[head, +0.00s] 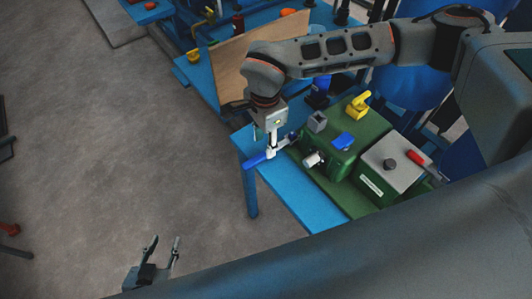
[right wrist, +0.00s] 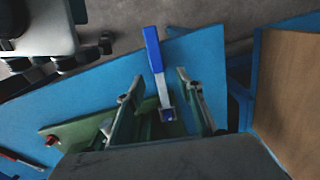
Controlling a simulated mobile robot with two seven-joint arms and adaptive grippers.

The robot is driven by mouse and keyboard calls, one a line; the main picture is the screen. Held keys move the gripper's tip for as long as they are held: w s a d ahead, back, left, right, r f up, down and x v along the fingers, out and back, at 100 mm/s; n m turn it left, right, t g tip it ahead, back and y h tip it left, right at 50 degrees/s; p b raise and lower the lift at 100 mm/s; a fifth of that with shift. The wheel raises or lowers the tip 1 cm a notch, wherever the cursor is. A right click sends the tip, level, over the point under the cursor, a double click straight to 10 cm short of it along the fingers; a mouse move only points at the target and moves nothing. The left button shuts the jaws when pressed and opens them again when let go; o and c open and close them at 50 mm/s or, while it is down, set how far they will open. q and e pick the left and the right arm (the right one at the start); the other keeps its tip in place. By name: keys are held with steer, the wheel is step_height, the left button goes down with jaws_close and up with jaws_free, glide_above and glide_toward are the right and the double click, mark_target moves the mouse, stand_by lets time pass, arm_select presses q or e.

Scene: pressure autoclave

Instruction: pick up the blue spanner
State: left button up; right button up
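The blue spanner has a blue handle and a pale metal shaft. In the right wrist view the spanner (right wrist: 153,50) lies lengthwise between the two fingers, its far end by a dark square socket or head near the palm. In the head view its blue handle (head: 255,160) sticks out past the left edge of the blue table. My right gripper (right wrist: 160,76) is open, with a gap to the spanner on each side; in the head view it (head: 271,128) is over the spanner, partly hidden by its own wrist. My left gripper (head: 160,250) is open and empty above the floor at lower left.
The blue table (head: 298,196) carries a green machine (head: 345,145) with a yellow handle (head: 358,104), and a green-and-grey box (head: 388,178) with a red-handled tool (head: 418,158). A wooden board (head: 228,62) stands behind.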

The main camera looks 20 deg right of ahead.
step_height(320, 180, down, 4)
steer(key=shift+s+d+f, duration=0.1)
steer(key=shift+f, duration=0.1)
jaws_close()
step_height(320, 180, up, 20)
steer(key=p, duration=0.1)
stand_by(0.8)
